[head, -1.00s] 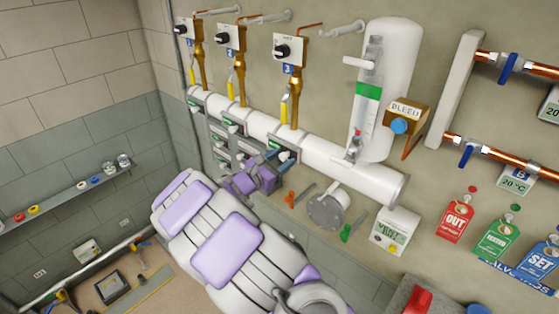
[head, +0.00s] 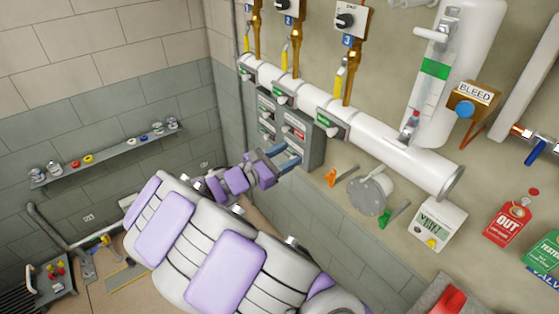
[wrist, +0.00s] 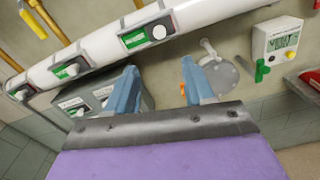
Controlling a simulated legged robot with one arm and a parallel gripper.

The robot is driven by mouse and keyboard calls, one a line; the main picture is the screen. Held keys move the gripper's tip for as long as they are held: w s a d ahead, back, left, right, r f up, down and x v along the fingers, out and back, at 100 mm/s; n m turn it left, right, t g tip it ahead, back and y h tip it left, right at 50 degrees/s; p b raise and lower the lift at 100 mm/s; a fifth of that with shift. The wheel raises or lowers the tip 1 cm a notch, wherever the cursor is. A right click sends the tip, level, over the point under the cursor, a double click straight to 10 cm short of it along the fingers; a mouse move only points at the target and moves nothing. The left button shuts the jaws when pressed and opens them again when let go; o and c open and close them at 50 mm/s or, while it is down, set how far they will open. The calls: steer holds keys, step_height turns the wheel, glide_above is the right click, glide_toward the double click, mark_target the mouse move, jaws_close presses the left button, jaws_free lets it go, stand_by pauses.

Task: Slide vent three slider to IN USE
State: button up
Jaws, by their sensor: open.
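My gripper (head: 284,157), with blue fingers, is open and empty in front of the lower part of a grey slider panel (head: 315,150). In the wrist view its fingers (wrist: 158,68) stand wide apart, the left one overlapping the panel (wrist: 148,102). The panel carries several small sliders; one window (head: 296,132) shows red, and fingers hide part of its lower area. Above, the white pipe has a slider (head: 333,122) with a green window under the number 3 plate (head: 348,41). It shows clearly in the wrist view (wrist: 147,36). I cannot read which slider is vent three.
The white pipe (head: 390,150) runs just above the gripper. Orange (head: 331,177) and green (head: 384,218) handles and a round grey flange (head: 367,195) stick out to the right. A white VENT box (head: 438,222) is further right. A shelf (head: 110,157) is on the left wall.

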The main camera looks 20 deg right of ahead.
steer(key=shift+v, duration=0.85)
steer(key=s+d+f+m+g+y+b, duration=0.2)
steer(key=s+d+f+m+g+b, duration=0.15)
steer(key=s, duration=0.45)
steer(key=s+d+f+m+g+y+b, duration=0.2)
steer(key=s+d+f+m+g+b, duration=0.1)
steer(key=s+m, duration=0.3)
steer(key=s+d+f+m+g+y+b, duration=0.3)
steer(key=s, duration=0.6)
steer(key=s+a+f+m+t+y+b, duration=0.1)
steer(key=s+a+f+m+y+b, duration=0.6)
steer(key=s+a, duration=0.7)
step_height(320, 180, down, 5)
steer(key=s+y+b, duration=0.1)
steer(key=y+b, duration=0.1)
steer(key=y, duration=0.1)
steer(key=shift+r+t, duration=0.1)
steer(key=shift+t, duration=0.15)
